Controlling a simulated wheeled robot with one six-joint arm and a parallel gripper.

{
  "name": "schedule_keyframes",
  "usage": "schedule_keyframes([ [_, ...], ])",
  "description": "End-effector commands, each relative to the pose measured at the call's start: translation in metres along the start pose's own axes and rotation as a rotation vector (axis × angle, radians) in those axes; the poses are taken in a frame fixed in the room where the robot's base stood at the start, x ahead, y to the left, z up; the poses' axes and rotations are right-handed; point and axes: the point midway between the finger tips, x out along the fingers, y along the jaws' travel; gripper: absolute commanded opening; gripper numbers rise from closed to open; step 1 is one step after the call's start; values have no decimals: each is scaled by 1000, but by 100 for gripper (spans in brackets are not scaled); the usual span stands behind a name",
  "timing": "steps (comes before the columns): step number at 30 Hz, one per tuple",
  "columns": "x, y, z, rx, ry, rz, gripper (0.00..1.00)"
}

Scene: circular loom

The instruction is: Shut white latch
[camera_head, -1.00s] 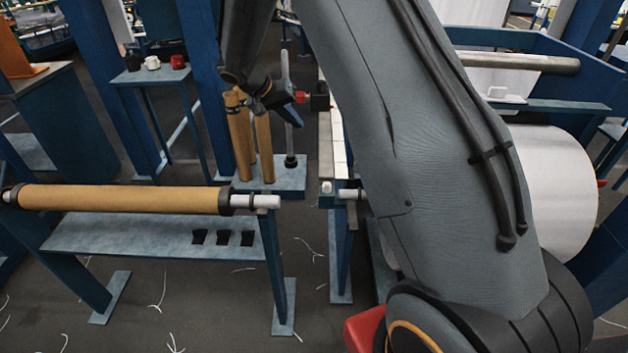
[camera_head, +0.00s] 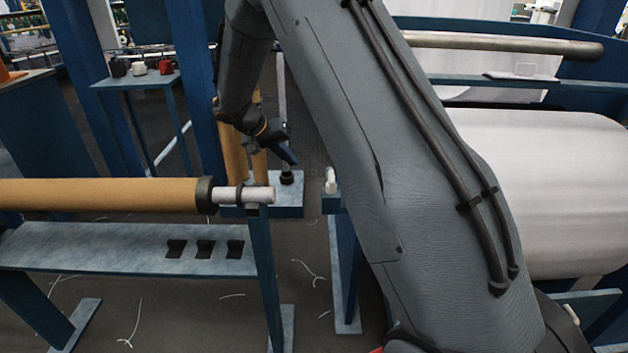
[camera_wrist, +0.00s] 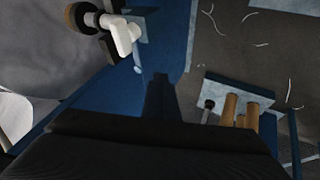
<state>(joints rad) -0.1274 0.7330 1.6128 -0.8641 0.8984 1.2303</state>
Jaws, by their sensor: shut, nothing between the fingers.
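The white latch (camera_head: 330,180) stands upright on the end of a blue stand in the head view, just left of my arm. In the wrist view the white latch (camera_wrist: 122,35) is an L-shaped piece at the upper left, beside a dark ring and a pale shaft end. My gripper (camera_head: 289,156) is shut and empty, left of the latch and apart from it in the head view. In the wrist view my gripper (camera_wrist: 160,80) points up the picture, below and right of the latch. I cannot tell whether the latch is fully open.
A brown roll (camera_head: 100,194) lies on a blue stand at left. Brown tubes (camera_wrist: 228,108) stand on a blue base close to my gripper. A large white roll (camera_head: 550,190) lies right of my arm. A small table (camera_head: 135,80) holds three small objects. Thread scraps litter the floor.

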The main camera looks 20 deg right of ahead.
Motion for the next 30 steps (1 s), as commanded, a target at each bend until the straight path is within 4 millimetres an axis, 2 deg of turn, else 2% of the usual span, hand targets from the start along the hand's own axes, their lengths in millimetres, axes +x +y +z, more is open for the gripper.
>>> schedule_keyframes([
  [5,15,0,0,-1,-1,2,0],
  [8,31,0,1,-1,-2,1,0],
  [19,103,-1,2,-2,-2,2,0],
  [24,112,23,0,1,-1,1,0],
  [30,118,33,0,0,0,-1,0],
])
